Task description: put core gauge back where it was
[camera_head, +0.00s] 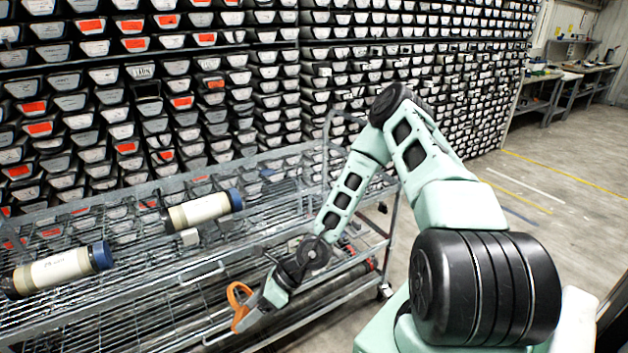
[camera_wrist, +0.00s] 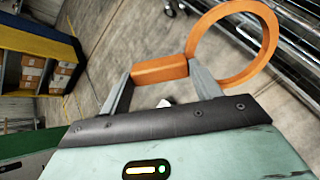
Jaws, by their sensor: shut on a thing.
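The core gauge (camera_head: 240,314) is an orange ring with a short block-shaped grip. My gripper (camera_head: 262,303) is shut on it, low at the near front side of the wire rack cart in the head view. In the wrist view the gauge's block (camera_wrist: 160,70) sits between the two grey fingers of my gripper (camera_wrist: 158,78). The ring part stands out to the right of the right finger, open and empty. The gauge is held in the air, with concrete floor behind it in the wrist view.
The wire rack cart (camera_head: 150,284) carries two pale core liners with blue ends, one at the middle (camera_head: 204,211) and one at the left (camera_head: 60,267). Long dark tubes (camera_head: 335,282) lie on its lower level. Stacked trays fill the back wall. Open floor (camera_head: 540,200) lies right.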

